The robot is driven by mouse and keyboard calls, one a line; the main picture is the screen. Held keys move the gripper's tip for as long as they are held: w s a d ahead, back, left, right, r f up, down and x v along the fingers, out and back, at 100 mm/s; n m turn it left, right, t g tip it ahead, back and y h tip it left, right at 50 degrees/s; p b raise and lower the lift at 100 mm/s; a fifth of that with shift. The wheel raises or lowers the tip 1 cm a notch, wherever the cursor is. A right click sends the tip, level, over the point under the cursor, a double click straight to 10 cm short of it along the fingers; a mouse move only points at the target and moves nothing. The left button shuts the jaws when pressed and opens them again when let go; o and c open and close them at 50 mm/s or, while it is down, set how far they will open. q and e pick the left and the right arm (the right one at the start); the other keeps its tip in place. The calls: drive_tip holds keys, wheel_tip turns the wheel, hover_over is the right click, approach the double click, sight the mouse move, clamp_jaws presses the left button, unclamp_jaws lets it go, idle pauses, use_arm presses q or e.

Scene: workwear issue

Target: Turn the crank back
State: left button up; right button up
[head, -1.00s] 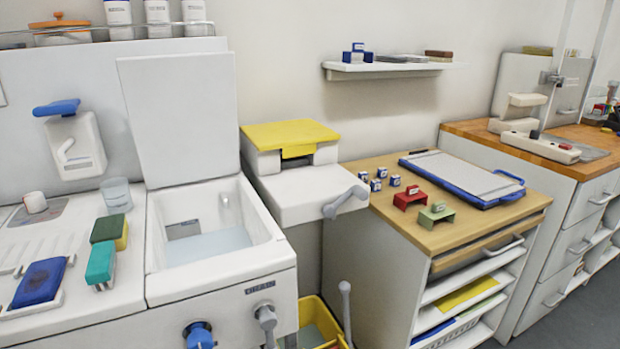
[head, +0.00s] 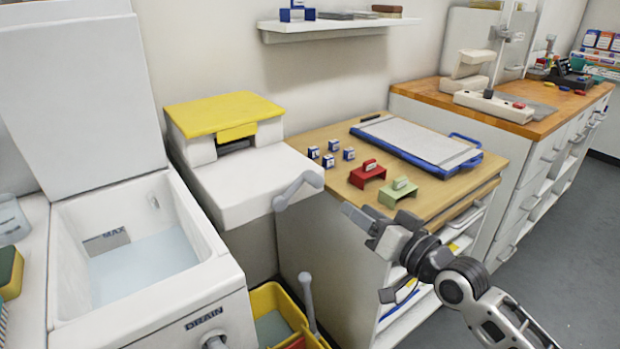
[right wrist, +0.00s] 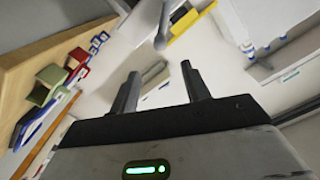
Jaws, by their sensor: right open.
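The grey crank (head: 298,190) is on the right front side of the white box with the yellow lid (head: 225,112) in the head view. Its arm slants up to the right, with a rounded end. In the right wrist view a grey rod with a rounded end, seemingly the crank (right wrist: 161,38), shows beyond the fingers. My right gripper (head: 364,228) is open and empty, to the right of the crank and apart from it. Its two fingers also show in the right wrist view (right wrist: 160,78). My left gripper is not in view.
An open white tank (head: 215,262) stands left of the box. A yellow bin (head: 262,298) and a grey upright handle (head: 307,300) are below. A wooden-topped cabinet (head: 330,138) holds a red block (head: 367,174), a green block (head: 398,194), blue cubes and a clipboard.

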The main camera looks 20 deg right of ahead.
sight(312, 178)
drive_tip(key=x, duration=1.5)
drive_tip(key=shift+w+a+f, duration=0.1)
drive_tip(key=shift+a, duration=0.05)
clamp_jaws()
